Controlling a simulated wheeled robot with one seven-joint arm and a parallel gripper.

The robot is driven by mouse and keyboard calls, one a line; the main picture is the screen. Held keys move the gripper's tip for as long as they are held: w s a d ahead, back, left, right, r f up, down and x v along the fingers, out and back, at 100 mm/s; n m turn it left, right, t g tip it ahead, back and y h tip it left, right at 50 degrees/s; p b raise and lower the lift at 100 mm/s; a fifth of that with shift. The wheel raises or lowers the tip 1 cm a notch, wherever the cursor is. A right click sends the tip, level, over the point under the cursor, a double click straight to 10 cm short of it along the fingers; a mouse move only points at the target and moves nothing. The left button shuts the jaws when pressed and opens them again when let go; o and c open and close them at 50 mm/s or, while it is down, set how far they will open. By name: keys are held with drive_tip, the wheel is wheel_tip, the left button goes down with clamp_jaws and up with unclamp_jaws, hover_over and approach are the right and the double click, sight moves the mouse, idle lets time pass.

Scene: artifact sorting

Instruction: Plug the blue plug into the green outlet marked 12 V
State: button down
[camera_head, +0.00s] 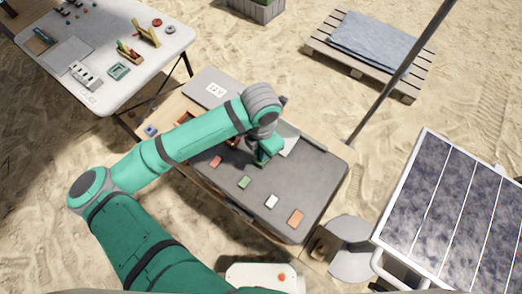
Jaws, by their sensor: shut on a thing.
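My gripper (263,158) is over the grey worktop (310,180), near its middle. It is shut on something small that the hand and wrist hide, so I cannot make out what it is. A small green block (244,182), possibly the green outlet, lies on the worktop below and left of the gripper, apart from it. Any 12 V marking is too small to read. A small blue piece (151,130) sits on the wooden ledge at the worktop's left end; I cannot tell whether it is a plug.
Red (216,161), white (271,201) and orange (296,217) blocks line the worktop's front with the green one. A white table (140,60) with tools stands upper left. A pole (400,70) and a solar panel (450,205) stand to the right.

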drive_tip(key=shift+f, duration=0.15)
drive_tip(key=c, duration=1.8)
unclamp_jaws()
wheel_tip(320, 180, up, 12)
drive_tip(key=shift+w, duration=0.1)
drive_tip(key=shift+s, duration=0.2)
